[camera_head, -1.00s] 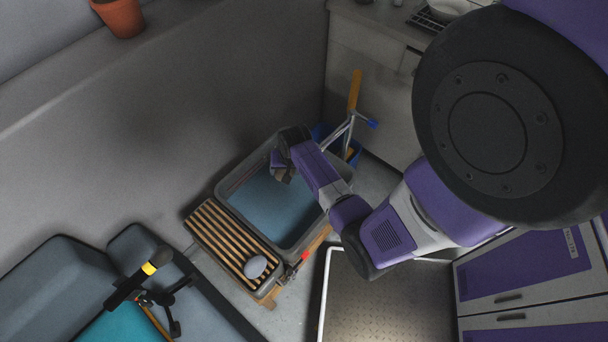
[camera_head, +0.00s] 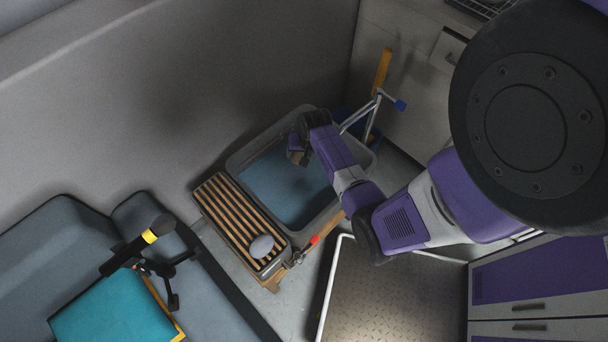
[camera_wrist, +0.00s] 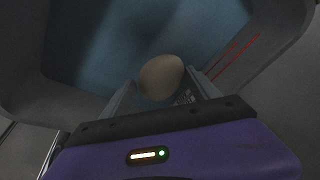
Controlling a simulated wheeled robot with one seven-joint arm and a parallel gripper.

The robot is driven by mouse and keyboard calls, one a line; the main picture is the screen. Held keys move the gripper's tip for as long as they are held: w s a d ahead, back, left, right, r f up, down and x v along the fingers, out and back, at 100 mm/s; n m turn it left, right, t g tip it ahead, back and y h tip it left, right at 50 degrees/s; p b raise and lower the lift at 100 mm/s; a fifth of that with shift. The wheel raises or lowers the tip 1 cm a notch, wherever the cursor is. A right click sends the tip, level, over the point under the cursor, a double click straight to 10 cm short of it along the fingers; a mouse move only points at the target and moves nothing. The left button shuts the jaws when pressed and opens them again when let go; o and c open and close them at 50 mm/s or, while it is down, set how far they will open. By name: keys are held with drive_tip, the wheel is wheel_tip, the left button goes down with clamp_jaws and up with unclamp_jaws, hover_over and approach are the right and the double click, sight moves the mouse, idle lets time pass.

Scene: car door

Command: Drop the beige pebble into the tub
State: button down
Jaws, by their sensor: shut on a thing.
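The beige pebble (camera_wrist: 160,77) is between the fingertips of my gripper (camera_wrist: 162,88) in the wrist view, and the gripper is shut on it. Behind it in that view is the blue inside of the grey tub (camera_wrist: 40,95). In the head view the tub (camera_head: 240,158) stands on the floor by the wall. My gripper (camera_head: 296,152) is over the tub's opening, near its far side. The pebble is too small or hidden to make out in the head view. How high the gripper is above the tub's bottom I cannot tell.
A slatted wooden rack with a grey stone (camera_head: 262,246) on it adjoins the tub's left side. A squeegee-like tool with a yellow handle (camera_head: 382,70) stands behind the tub. A seat with a teal box (camera_head: 115,308) is at lower left. A metal tread plate (camera_head: 385,295) lies in front.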

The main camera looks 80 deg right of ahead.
drive_tip(key=shift+r, duration=0.1)
drive_tip(key=shift+c, duration=0.6)
unclamp_jaws()
drive_tip(key=shift+p+v, duration=0.4)
drive_tip(key=shift+v, duration=3.45)
drive_tip(key=shift+d, duration=0.1)
